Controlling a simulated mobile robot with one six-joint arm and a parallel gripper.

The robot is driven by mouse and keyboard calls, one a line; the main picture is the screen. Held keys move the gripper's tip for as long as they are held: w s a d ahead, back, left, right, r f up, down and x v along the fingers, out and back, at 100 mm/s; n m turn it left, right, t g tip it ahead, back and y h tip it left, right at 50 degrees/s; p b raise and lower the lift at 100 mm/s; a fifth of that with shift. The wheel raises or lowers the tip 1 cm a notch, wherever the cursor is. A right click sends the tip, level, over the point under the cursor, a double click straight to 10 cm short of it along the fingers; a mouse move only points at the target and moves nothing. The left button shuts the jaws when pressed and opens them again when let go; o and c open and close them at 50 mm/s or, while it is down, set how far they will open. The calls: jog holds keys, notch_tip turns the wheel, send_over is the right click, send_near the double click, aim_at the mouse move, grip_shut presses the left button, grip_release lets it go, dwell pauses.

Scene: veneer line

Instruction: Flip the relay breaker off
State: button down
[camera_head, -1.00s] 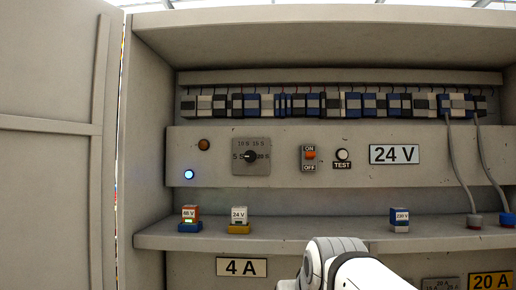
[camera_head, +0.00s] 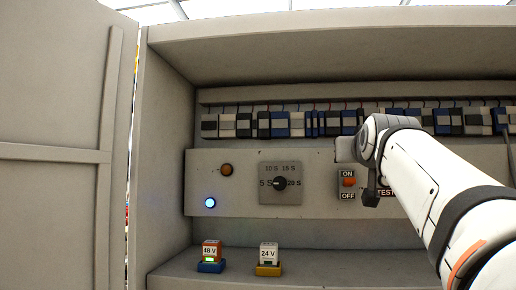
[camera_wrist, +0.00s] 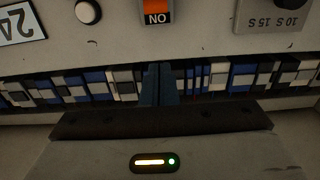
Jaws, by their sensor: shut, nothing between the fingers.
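The relay breaker (camera_head: 348,182) is an orange rocker on a dark plate between an ON label above and an OFF label below. Its orange part sits nearer the ON label. In the upside-down wrist view the breaker (camera_wrist: 158,8) is cut by the top edge, with its ON label showing and its OFF end out of frame. My gripper (camera_wrist: 158,84) is shut and empty, its two dark blue fingers together. In the wrist view the fingertips appear just short of the ON label; contact cannot be told. In the head view my white wrist stands beside the breaker, to its upper right.
A timer dial (camera_head: 280,183) is left of the breaker, with an amber lamp (camera_head: 226,170) and a lit blue lamp (camera_head: 210,203). The TEST button (camera_wrist: 88,12) is close by. A row of modules (camera_head: 290,124) runs above. Relay blocks stand on the shelf (camera_head: 335,262).

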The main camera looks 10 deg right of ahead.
aim_at(349, 183)
jog(key=w+f, duration=0.1)
jog(key=f, duration=0.1)
jog(key=w+d+f, duration=0.1)
jog(key=w+f, duration=0.1)
jog(key=shift+w+p, duration=0.3)
jog(key=shift+p, duration=0.05)
jog(key=shift+f+b, duration=0.2)
jog(key=shift+b, duration=0.4)
jog(key=shift+s+f+b, duration=0.1)
jog(key=shift+b, duration=0.35)
jog(key=shift+t, duration=0.3)
jog(key=shift+b, duration=0.65)
